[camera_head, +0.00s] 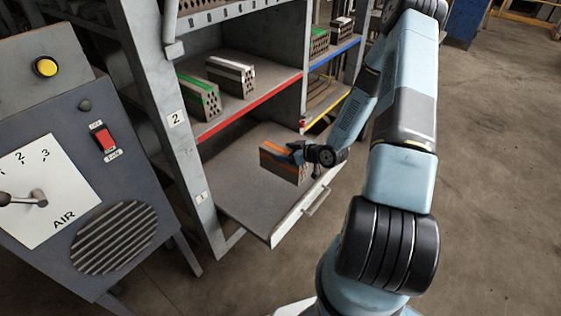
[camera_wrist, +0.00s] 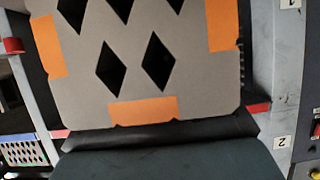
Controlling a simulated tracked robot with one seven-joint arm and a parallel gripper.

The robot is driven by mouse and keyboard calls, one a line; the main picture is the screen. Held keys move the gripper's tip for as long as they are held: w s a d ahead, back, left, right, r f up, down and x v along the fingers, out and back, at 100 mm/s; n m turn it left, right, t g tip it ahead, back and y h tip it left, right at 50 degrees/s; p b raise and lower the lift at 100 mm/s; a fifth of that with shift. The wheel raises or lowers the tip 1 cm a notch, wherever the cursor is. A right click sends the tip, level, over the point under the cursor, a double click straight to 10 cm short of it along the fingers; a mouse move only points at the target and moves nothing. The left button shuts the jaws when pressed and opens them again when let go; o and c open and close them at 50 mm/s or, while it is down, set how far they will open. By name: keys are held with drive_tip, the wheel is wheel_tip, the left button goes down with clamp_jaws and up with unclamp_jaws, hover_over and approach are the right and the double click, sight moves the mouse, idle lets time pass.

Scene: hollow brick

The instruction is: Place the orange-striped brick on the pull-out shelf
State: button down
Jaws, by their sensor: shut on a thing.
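The orange-striped brick (camera_head: 280,168) is grey-brown with orange stripes. It is at the pull-out shelf (camera_head: 235,190), near its right side. I cannot tell whether it touches the shelf or hangs just above it. My gripper (camera_head: 292,154) is shut on the brick, coming in from the right. In the wrist view the brick's end face (camera_wrist: 135,60) fills the upper middle, with dark diamond holes and orange patches at its edges. The fingertips are partly hidden by the brick and wrist. The pull-out shelf is extended, with a white front and a handle (camera_head: 317,200).
A shelf with a red edge (camera_head: 250,108) above holds a green-striped brick (camera_head: 199,96) and a white-striped brick (camera_head: 231,76). A blue-edged shelf (camera_head: 335,52) with bricks is behind. A control panel (camera_head: 75,160) stands at left. The pull-out shelf's left part is bare.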

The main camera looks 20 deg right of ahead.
drive_tip(key=w+f, duration=0.5)
drive_tip(key=f, duration=0.1)
drive_tip(key=shift+w+a+f, duration=0.15)
drive_tip(key=shift+w+a, duration=0.1)
drive_tip(key=shift+w, duration=0.15)
drive_tip(key=shift+f, duration=1.5)
unclamp_jaws()
drive_tip(key=shift+s, duration=0.1)
